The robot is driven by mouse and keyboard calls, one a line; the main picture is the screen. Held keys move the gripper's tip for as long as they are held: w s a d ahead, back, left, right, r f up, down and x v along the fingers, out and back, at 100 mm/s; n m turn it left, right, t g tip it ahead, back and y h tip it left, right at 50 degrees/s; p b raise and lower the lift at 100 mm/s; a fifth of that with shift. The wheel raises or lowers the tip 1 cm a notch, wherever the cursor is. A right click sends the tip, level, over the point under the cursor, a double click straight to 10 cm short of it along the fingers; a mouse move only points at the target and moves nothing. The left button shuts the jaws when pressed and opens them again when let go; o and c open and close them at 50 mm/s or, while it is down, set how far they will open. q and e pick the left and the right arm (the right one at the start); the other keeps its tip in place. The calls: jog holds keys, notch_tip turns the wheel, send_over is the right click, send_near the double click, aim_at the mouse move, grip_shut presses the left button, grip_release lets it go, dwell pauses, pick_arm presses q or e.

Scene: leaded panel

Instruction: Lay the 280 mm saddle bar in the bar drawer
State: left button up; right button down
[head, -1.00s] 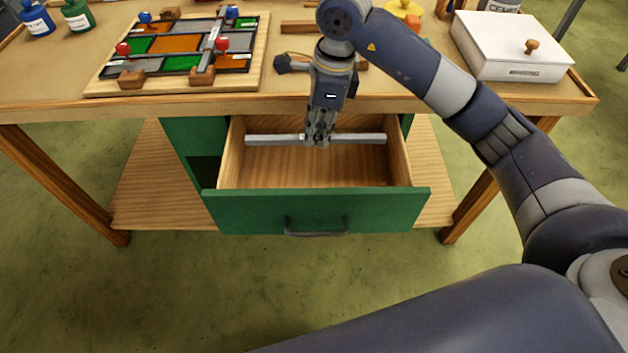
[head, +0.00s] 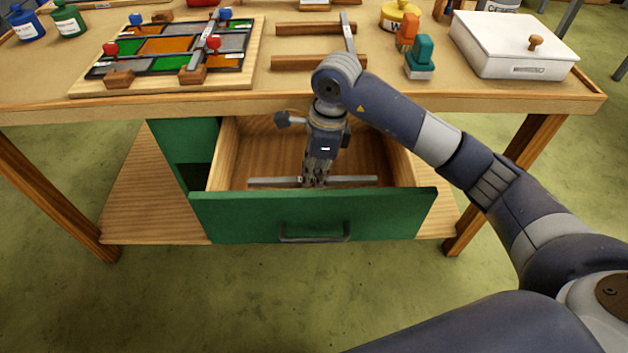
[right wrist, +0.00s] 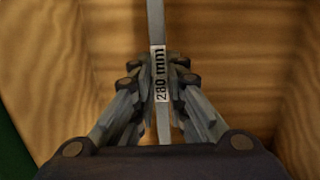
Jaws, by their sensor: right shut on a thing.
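The 280 mm saddle bar (head: 354,179) is a thin grey metal bar. In the right wrist view its label (right wrist: 160,75) reads "280 mm". My right gripper (head: 314,184) is shut on the bar near its middle and also shows in the right wrist view (right wrist: 165,100). The bar lies left to right, inside the open green-fronted bar drawer (head: 370,215), low and close behind the front panel. I cannot tell whether it touches the wooden drawer floor (head: 270,160). The left gripper is not in view.
The workbench top (head: 300,97) overhangs the drawer's back. On it are a leaded panel on a board (head: 87,88), wooden strips with another grey bar (head: 348,30), orange and teal tools (head: 420,60) and a white lidded box (head: 500,55). The drawer's back floor is clear.

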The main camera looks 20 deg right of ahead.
notch_tip(320, 180, down, 2)
jog(key=shift+f, duration=0.2)
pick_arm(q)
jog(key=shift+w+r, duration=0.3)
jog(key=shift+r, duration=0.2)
pick_arm(e)
jog(key=shift+f, duration=0.15)
jog(key=c, duration=1.6)
grip_release()
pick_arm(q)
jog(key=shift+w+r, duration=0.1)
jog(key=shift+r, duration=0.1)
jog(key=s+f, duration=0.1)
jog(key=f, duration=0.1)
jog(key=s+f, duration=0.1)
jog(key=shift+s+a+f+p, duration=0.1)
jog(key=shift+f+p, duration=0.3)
pick_arm(e)
notch_tip(320, 180, up, 12)
jog(key=d, duration=0.1)
jog(key=shift+s+d, duration=0.3)
jog(key=shift+d, duration=0.1)
